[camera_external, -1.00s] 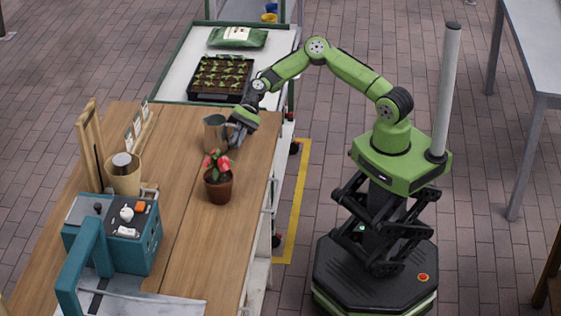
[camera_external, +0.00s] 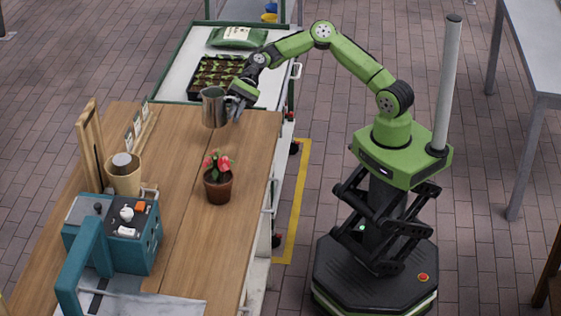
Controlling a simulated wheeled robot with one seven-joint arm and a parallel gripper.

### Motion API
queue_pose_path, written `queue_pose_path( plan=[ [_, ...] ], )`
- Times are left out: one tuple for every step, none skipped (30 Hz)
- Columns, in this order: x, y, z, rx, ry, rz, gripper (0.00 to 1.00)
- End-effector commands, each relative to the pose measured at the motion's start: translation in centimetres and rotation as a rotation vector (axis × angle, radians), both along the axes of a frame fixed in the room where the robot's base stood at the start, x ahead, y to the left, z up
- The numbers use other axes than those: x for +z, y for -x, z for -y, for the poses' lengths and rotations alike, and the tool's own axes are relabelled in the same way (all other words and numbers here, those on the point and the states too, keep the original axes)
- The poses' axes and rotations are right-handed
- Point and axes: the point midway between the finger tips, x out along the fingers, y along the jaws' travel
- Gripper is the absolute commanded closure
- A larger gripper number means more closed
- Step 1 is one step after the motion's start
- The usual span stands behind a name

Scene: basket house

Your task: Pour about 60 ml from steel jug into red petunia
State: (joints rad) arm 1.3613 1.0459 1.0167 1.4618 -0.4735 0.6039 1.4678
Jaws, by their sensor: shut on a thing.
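The steel jug (camera_external: 213,108) is in my gripper (camera_external: 236,103), which is shut on it from the right side. The jug looks about upright and appears raised above the far end of the wooden table. The red petunia (camera_external: 217,160) grows in a brown pot (camera_external: 218,189) that stands upright on the table, nearer the camera than the jug. The jug is apart from the plant. What is inside the jug cannot be seen.
A seedling tray (camera_external: 217,73) and a green bag (camera_external: 238,37) lie on the pale bench behind. A tan pot (camera_external: 124,175), a wooden rack (camera_external: 90,145) and a teal box (camera_external: 130,238) stand at the left. The wooden table (camera_external: 190,225) is bare around the petunia's pot.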

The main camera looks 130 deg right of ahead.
Motion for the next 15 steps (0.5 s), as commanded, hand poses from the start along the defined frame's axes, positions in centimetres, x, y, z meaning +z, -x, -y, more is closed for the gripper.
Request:
queue_pose_path(
  plan=[
    [1.0, 0.0, 0.0, 0.000, 0.004, 0.006, 1.00],
    [1.5, 0.0, 0.0, -0.001, 0.004, 0.006, 1.00],
    [2.2, 0.0, 0.0, 0.000, 0.004, 0.007, 1.00],
    [2.4, 0.0, 0.0, 0.000, 0.003, 0.005, 1.00],
    [2.7, 0.0, 0.0, 0.000, 0.002, 0.004, 1.00],
    [3.1, 0.0, 0.0, 0.000, 0.003, 0.005, 1.00],
    [3.5, 0.0, 0.0, 0.000, 0.002, 0.006, 1.00],
    [3.8, 0.0, 0.0, -0.001, 0.001, 0.006, 1.00],
    [4.2, 0.0, 0.0, -0.001, 0.002, 0.005, 1.00],
    [4.5, -0.1, -0.1, 0.000, 0.002, 0.004, 1.00],
    [4.5, -0.4, -0.4, -0.004, 0.000, 0.002, 1.00],
    [4.5, -0.8, -0.6, -0.010, -0.001, 0.002, 1.00],
    [4.6, -1.1, -0.8, -0.015, -0.001, 0.002, 1.00],
    [4.6, -1.4, -1.0, -0.019, 0.000, 0.003, 1.00],
    [4.6, -1.8, -1.2, -0.027, 0.000, 0.002, 1.00]
  ],
)
